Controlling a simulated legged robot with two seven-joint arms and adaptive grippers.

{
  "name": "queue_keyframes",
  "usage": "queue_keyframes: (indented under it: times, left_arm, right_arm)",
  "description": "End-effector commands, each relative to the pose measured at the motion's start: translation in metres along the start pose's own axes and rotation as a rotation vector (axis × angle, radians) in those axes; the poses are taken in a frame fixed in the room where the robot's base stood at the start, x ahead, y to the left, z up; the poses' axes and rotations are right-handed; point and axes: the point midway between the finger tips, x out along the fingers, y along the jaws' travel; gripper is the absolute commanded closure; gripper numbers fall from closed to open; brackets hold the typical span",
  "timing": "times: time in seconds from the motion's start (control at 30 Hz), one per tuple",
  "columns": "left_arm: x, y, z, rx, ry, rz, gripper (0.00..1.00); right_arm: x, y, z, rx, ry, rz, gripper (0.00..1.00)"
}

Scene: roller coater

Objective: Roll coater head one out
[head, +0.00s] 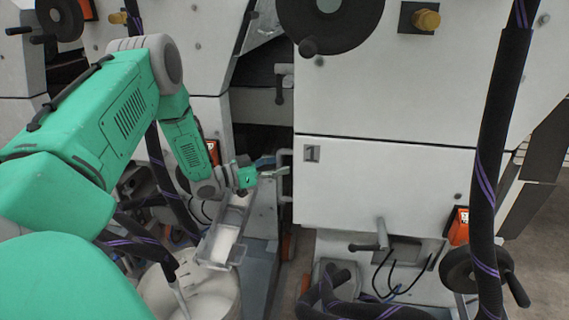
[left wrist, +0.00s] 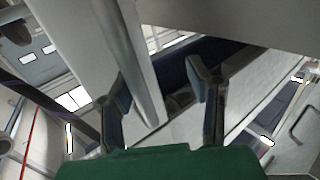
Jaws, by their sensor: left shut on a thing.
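The coater head marked "1" is the large white panel unit (head: 380,195) right of centre in the head view. A light grey vertical handle (head: 286,196) stands at its left edge. My left gripper (head: 280,170) reaches this handle from the left and is shut on it. In the left wrist view the grey bar of the handle (left wrist: 138,65) runs between the two dark fingers of my left gripper (left wrist: 157,85). The fingers partly hide the handle. My right gripper is out of view.
A clear tray (head: 224,240) and a white drum (head: 205,295) stand below my left arm. A black hose with purple stripes (head: 497,130) hangs at the right. Black handwheels (head: 329,20) stick out from the panels. A dark gap lies left of the unit.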

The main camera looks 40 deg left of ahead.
Motion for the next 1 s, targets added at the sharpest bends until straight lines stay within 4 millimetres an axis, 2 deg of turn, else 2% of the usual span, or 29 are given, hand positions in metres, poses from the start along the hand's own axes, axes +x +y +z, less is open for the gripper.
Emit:
queue_keyframes:
  times: [0.03, 0.3, 1.0]
  left_arm:
    - [-0.009, -0.006, 0.001, 0.001, -0.005, -0.016, 0.66]
    - [-0.028, -0.005, 0.001, 0.001, -0.006, -0.016, 0.66]
    - [-0.069, 0.002, -0.002, 0.005, -0.005, -0.003, 0.66]
  right_arm:
    - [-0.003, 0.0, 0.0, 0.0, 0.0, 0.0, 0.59]
    - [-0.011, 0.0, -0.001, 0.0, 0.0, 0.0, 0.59]
    - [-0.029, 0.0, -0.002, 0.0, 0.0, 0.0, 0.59]
